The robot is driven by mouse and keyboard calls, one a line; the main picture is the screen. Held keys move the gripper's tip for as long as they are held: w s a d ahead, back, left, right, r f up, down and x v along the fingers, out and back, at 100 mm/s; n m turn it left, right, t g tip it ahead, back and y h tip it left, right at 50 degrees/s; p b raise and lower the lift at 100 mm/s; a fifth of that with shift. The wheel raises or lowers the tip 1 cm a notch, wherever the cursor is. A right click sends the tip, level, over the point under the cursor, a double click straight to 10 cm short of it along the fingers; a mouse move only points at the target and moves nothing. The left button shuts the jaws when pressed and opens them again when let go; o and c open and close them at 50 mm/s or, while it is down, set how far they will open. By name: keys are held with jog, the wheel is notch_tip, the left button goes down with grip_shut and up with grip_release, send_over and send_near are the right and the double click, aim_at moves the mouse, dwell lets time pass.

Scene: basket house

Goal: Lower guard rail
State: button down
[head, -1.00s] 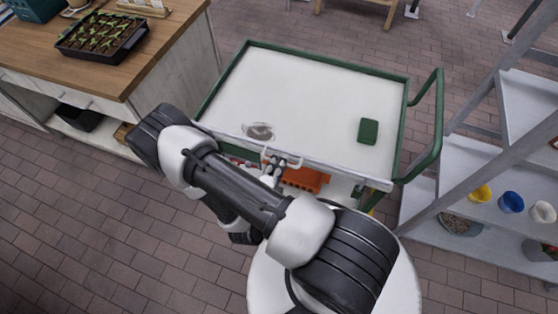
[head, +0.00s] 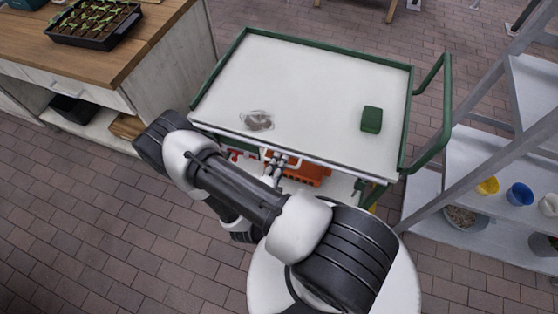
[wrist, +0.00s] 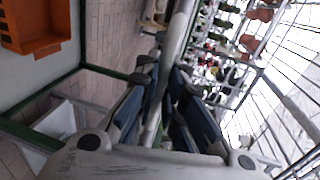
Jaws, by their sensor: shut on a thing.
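The guard rail (wrist: 177,45) is a pale grey bar running up through the middle of the wrist view. My gripper (wrist: 158,85) is shut on it, one dark blue finger on each side. In the head view my gripper (head: 277,163) is at the front long side of a white-topped cart (head: 310,85) with green edging, just below the tabletop's front edge. My arm and the tabletop edge hide part of the rail there.
A green block (head: 371,120) and a clear dish (head: 257,120) lie on the cart top. An orange crate (head: 308,174) sits below. A wooden counter with a seedling tray (head: 94,22) stands left, grey shelves with pots (head: 519,194) right. Paved floor is open in front.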

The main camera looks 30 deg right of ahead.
jog(key=c, duration=1.7)
grip_release()
jog(key=shift+a+f, duration=0.1)
jog(key=shift+f, duration=0.1)
jog(key=v, duration=1.2)
jog(key=shift+r, duration=0.15)
jog(key=s+r+n+g+y, duration=0.1)
jog(key=r+n+y, duration=0.3)
jog(key=r+n, duration=0.5)
jog(key=s+a+r+n+g+y, duration=0.1)
jog(key=s+r+n+g+y, duration=0.1)
jog(key=r+n, duration=0.8)
jog(key=s+r+n+g+y, duration=0.2)
jog(key=r+n+y, duration=0.4)
jog(key=r, duration=1.1)
jog(key=s+n, duration=0.1)
jog(key=n, duration=0.2)
jog(key=shift+a+r, duration=0.15)
jog(key=shift+a, duration=0.1)
